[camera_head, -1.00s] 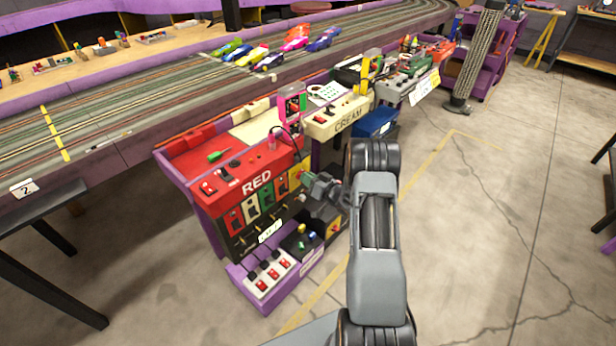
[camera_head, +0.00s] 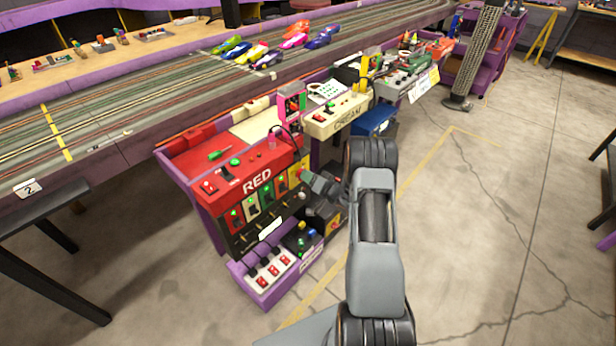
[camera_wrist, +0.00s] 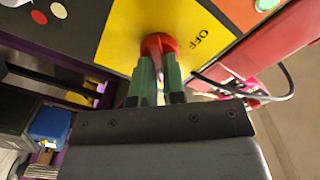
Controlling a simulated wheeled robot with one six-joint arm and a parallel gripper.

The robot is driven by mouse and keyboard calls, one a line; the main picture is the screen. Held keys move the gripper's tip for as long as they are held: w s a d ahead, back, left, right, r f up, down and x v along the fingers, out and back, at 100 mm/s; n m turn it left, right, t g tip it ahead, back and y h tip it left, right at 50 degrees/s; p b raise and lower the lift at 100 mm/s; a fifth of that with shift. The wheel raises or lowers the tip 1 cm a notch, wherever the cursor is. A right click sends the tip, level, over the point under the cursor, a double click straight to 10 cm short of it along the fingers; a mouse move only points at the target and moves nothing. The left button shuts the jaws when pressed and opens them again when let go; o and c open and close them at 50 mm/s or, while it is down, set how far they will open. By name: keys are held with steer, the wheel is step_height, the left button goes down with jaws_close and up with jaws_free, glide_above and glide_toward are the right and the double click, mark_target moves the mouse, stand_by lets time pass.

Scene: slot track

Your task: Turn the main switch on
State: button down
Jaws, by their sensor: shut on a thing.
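The main switch is a red rotary knob (camera_wrist: 158,44) on a yellow plate (camera_wrist: 197,20) marked OFF. The plate also shows in the head view (camera_head: 295,170), at the right end of the red RED control box (camera_head: 262,158). My gripper (camera_wrist: 159,66) is shut on the red knob, with one green finger on each side of it. In the head view my gripper (camera_head: 306,178) reaches the plate from the right and hides the knob. A lamp (camera_wrist: 266,4) beside the plate glows green, and several green lights show on the RED box's front.
A purple shelf (camera_head: 262,298) with red rocker switches stands below the box. A pink device (camera_head: 291,103) with a dark cable and a cream box (camera_head: 338,120) are close by. The slot track runs behind. Open floor lies to the right.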

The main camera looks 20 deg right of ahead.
steer(key=shift+r, duration=0.1)
steer(key=c, duration=1.2)
jaws_free()
steer(key=p+v, duration=0.2)
steer(key=v, duration=1.1)
steer(key=shift+s+d, duration=0.15)
steer(key=shift+s, duration=0.2)
